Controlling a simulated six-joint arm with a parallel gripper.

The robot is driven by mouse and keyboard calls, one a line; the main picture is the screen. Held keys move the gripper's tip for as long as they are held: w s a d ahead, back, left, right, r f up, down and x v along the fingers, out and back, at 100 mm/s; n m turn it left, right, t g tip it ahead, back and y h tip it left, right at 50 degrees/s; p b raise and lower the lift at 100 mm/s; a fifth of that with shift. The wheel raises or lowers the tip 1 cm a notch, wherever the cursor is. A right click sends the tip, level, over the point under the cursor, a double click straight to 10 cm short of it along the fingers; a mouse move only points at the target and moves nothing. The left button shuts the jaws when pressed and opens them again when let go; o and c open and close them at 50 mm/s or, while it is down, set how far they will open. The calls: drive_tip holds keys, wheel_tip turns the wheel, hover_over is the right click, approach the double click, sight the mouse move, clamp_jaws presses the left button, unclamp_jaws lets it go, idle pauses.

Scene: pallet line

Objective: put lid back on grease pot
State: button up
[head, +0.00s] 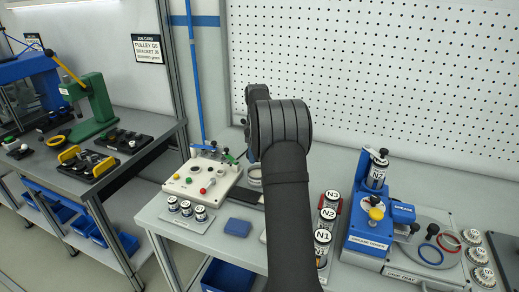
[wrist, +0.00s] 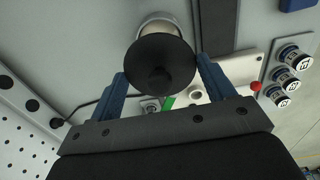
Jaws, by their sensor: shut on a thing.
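In the wrist view, my gripper (wrist: 160,66) is shut on a round black lid (wrist: 160,50) with a darker knob in its middle. The lid sits between the two blue fingers. A pale, round-walled pot (wrist: 157,19) shows just past the lid's upper edge, and the lid hides most of it. Whether the lid touches the pot cannot be told. In the head view, a pale grey round pot (head: 253,177) stands right of the control panel, partly covered by my arm. My gripper and the lid are hidden behind my arm there.
A white panel with coloured knobs (head: 218,187) stands close left of the pot. Small labelled jars (head: 186,209) and a blue block (head: 238,227) lie in front. Jars marked N1 to N3 (head: 322,237) and a blue machine (head: 367,229) stand right. A pegboard (head: 375,70) rises behind.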

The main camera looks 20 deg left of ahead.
drive_tip(key=shift+f, duration=3)
drive_tip(key=shift+f, duration=0.15)
drive_tip(key=o, duration=1)
drive_tip(key=shift+o, duration=0.2)
drive_tip(key=shift+r, duration=3.5)
clamp_jaws()
